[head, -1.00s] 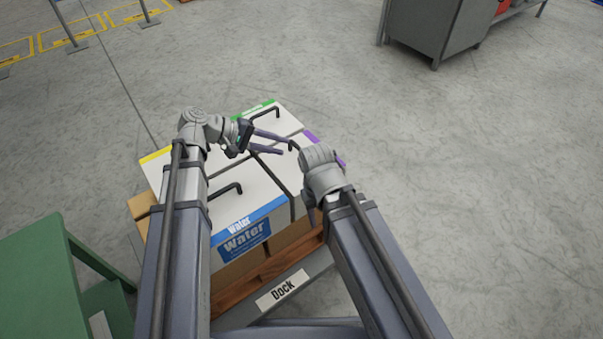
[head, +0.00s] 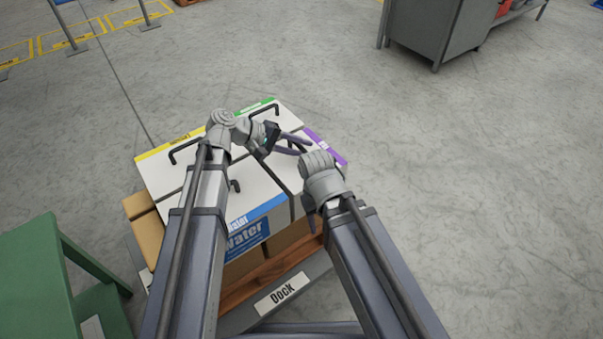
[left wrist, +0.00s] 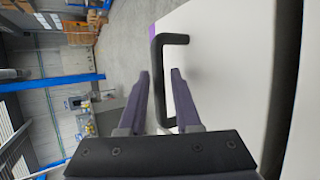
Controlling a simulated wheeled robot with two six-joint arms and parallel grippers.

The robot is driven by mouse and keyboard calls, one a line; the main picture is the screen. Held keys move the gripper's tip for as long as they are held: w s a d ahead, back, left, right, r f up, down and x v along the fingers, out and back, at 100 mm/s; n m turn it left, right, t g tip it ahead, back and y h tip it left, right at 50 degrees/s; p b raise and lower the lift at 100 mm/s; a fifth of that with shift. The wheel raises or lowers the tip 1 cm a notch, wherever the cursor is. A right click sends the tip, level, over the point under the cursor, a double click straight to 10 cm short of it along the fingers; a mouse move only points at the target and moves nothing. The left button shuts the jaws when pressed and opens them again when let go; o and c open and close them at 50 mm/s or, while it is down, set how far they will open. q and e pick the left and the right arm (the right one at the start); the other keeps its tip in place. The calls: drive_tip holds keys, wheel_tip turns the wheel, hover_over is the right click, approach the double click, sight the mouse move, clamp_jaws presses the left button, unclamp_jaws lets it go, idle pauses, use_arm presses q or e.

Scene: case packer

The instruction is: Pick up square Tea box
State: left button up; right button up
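The box with the purple edge strip (head: 326,147) is at the right of the packed boxes; its label is too small to read as Tea. In the left wrist view its white top (left wrist: 222,90) and black handle (left wrist: 157,75) show close up. My left gripper (head: 303,147) is over this box, fingers apart, at the handle. In the left wrist view the handle runs behind and between the open fingers (left wrist: 160,75), not clamped. My right gripper (head: 309,212) hangs by the box's near right side; its finger opening is hidden.
A green table (head: 35,270) stands at left. A grey cabinet (head: 425,30) stands far back. Floor at right is clear.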

use_arm(q)
clamp_jaws()
idle(1.3)
